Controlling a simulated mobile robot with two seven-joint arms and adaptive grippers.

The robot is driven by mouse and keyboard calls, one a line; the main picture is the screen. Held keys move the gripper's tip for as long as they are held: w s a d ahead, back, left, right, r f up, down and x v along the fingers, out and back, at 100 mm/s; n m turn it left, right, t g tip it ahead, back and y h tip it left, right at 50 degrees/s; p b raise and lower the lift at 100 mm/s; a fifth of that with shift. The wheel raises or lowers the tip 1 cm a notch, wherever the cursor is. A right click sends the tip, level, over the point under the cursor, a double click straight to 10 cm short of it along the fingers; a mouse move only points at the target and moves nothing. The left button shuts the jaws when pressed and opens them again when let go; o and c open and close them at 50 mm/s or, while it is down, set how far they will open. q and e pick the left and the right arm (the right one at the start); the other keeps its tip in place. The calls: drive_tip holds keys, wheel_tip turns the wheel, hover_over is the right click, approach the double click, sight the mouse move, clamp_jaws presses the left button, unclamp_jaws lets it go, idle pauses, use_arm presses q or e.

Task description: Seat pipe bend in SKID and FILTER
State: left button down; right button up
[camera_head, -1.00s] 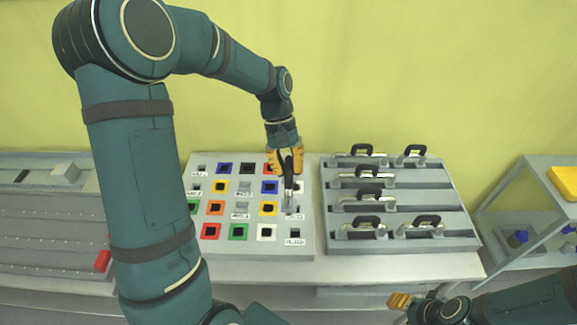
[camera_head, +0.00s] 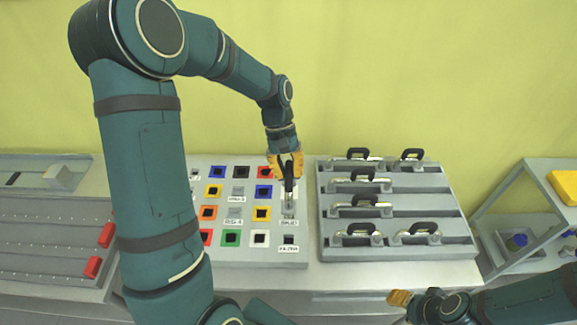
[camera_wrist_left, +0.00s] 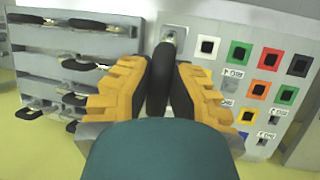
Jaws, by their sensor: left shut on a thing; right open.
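My left gripper (camera_head: 287,170) is shut on the black handle of a pipe bend (camera_head: 289,206), over the right-hand column of the grey socket panel (camera_head: 220,251). The bend's metal part hangs below the handle, close to the panel above a small label. The handle hides part of the bend, so I cannot tell whether its ends are in sockets. In the left wrist view the black handle (camera_wrist_left: 171,95) lies between the yellow fingers, with metal at its far end by a grey socket. The labels are too blurred to read surely. My right gripper (camera_head: 399,298) is open and empty at lower right.
A grey rack (camera_head: 340,253) with several black-handled pipe bends stands right of the panel. A shelf cart (camera_head: 505,195) with a yellow tray (camera_head: 566,187) is at far right. A grey unit with red blocks (camera_head: 93,267) is at left. My left arm covers part of the panel.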

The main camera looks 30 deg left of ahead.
use_arm(q)
drive_tip(key=shift+f, duration=2.55)
wheel_tip(320, 180, down, 12)
drive_tip(key=b, duration=0.8)
drive_tip(key=shift+r, duration=0.25)
drive_tip(key=shift+f, duration=0.3)
drive_tip(key=c, duration=0.9)
unclamp_jaws()
